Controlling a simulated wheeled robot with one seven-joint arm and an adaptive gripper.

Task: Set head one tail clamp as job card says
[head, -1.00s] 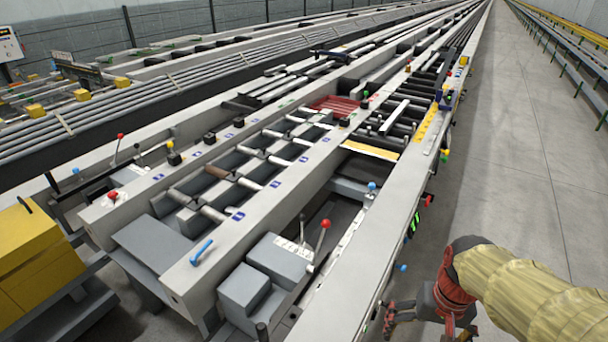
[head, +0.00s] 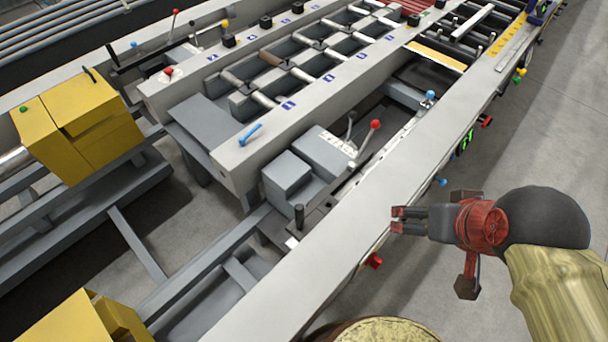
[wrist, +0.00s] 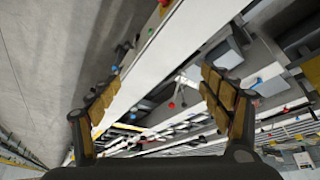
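My gripper (head: 398,220) is at the right in the head view, over the near edge of the long grey rail (head: 360,240). In the wrist view its two padded fingers stand wide apart, with nothing held between them (wrist: 160,97). A red-knobbed lever (head: 370,137) rises from a grey stepped block (head: 322,153) with a white marked plate, left of my gripper and apart from it. A black-topped post (head: 299,216) stands in front of the block. A blue handle (head: 250,133) lies on the neighbouring rail. I cannot tell which part is the tail clamp. No job card is readable.
A red button (head: 374,261) and a blue knob (head: 441,182) stick out from the rail's outer side. A blue-knobbed lever (head: 429,97) stands farther along. Yellow boxes (head: 80,125) are at the left. The floor (head: 565,130) at the right is clear.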

